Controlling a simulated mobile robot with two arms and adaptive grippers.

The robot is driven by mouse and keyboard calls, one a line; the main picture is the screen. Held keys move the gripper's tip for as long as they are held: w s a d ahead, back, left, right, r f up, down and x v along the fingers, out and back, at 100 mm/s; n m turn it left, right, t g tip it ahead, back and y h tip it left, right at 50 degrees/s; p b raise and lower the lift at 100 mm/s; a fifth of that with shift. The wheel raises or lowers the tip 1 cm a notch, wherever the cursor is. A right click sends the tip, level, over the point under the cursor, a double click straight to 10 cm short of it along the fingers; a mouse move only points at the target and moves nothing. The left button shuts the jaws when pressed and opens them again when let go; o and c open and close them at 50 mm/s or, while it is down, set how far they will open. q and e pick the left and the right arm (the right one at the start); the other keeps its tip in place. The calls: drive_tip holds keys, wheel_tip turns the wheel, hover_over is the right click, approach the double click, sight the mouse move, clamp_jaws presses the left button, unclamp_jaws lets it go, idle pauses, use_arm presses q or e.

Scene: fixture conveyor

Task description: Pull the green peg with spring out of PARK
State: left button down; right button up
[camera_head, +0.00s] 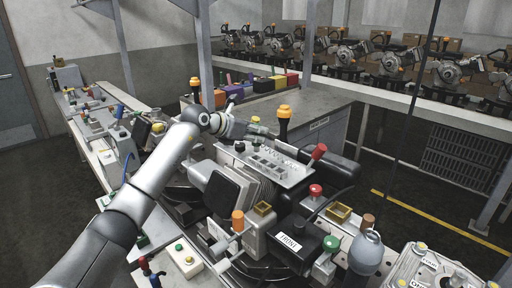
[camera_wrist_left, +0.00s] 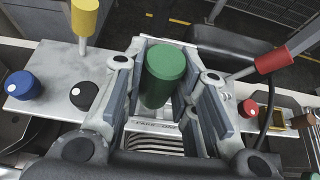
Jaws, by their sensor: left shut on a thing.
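The green peg (camera_wrist_left: 166,72) stands between the two finger pads of my left gripper (camera_wrist_left: 168,85) in the left wrist view. The gripper is shut on it. A plate edge lettered PARK (camera_wrist_left: 153,153) shows just below the peg. The peg's lower part and any spring are hidden, and I cannot tell how deep the peg sits. In the head view my left gripper (camera_head: 250,132) is over the far left part of a metal plate (camera_head: 293,177) with square pockets. The peg cannot be made out there. My right gripper is in neither view.
Blue (camera_wrist_left: 24,85) and black (camera_wrist_left: 83,95) knobs and a yellow-topped post (camera_wrist_left: 84,18) stand left of the gripper in the wrist view. A red-handled lever (camera_wrist_left: 273,60) slants in from the right. A box lettered FRONT (camera_head: 289,242) is nearer in the head view.

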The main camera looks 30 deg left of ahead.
use_arm(q)
drive_tip(key=shift+r+p, duration=0.8)
drive_tip(key=shift+r, duration=0.65)
